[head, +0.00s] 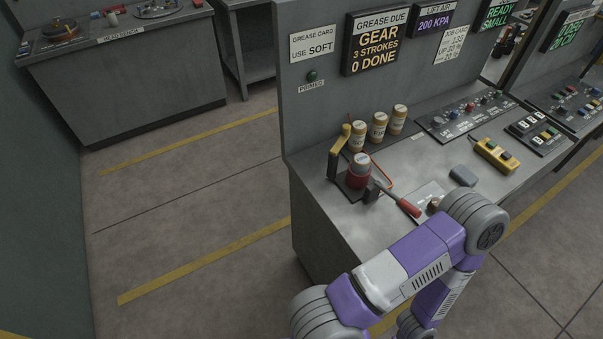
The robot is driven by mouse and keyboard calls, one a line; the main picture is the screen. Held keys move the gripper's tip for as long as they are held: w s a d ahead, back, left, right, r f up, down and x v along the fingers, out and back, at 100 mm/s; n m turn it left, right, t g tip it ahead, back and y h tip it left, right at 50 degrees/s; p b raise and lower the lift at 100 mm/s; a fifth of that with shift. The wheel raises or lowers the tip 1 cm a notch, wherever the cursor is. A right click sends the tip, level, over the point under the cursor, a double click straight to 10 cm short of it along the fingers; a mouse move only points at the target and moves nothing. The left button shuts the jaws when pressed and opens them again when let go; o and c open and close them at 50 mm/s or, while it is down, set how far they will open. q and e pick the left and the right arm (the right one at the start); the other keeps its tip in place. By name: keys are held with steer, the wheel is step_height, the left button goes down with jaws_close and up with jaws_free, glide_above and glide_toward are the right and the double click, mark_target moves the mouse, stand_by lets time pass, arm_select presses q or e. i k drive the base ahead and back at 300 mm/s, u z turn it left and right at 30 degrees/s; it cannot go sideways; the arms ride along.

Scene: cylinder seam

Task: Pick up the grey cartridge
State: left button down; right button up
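Three cartridges stand upright at the back of the bench: a left one (357,134), a middle one (379,125) and a right one (398,119). Each looks tan-gold with a pale label; no grey body can be told at this size. One purple and grey arm of mine crosses the lower right and bends back down out of frame. Neither gripper shows.
A yellow button box (496,156) and control panel (470,113) are right. Signs on the back panel (310,110) read "USE SOFT" and "0 DONE". Floor is free left.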

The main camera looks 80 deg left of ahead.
mark_target(361, 162)
steer(key=k, duration=0.35)
steer(key=u, duration=2.5)
